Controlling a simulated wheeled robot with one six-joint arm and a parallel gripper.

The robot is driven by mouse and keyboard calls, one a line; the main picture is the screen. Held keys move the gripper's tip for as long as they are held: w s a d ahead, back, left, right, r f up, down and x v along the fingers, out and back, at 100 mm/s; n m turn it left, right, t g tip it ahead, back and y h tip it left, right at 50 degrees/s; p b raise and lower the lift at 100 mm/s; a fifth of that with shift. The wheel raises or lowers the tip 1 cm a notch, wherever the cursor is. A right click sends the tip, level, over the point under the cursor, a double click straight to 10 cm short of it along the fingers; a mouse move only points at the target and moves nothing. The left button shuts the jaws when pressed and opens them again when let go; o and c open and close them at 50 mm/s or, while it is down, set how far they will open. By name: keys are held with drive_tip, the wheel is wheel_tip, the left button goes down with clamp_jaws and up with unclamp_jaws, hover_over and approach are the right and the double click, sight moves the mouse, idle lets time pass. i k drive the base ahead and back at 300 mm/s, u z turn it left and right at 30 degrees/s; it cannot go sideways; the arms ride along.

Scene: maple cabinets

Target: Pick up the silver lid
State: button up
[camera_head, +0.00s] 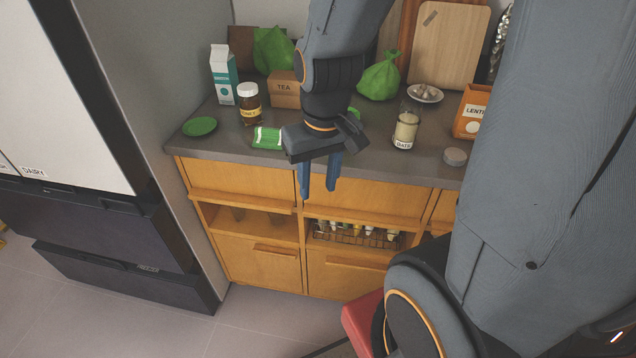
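The silver lid (455,156) looks like a small, flat grey disc. It lies on the dark countertop (232,150) near its front edge, at the right, close to where my arm covers the view. My gripper (318,192) points down with its two blue fingers apart and nothing between them. It hangs in front of the counter's front edge, in the middle of the picture, well to the left of the lid and apart from it.
A glass jar labelled OATS (405,130) stands left of the lid, and an orange LENTIL box (471,111) stands behind it. A green lid (200,126), carton (223,75) and honey jar (249,104) stand at the left.

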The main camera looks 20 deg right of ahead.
sight(456, 157)
drive_tip(key=z, duration=0.55)
drive_tip(key=k, duration=1.3)
drive_tip(key=z, duration=0.55)
drive_tip(key=i, duration=1)
drive_tip(key=z, duration=0.05)
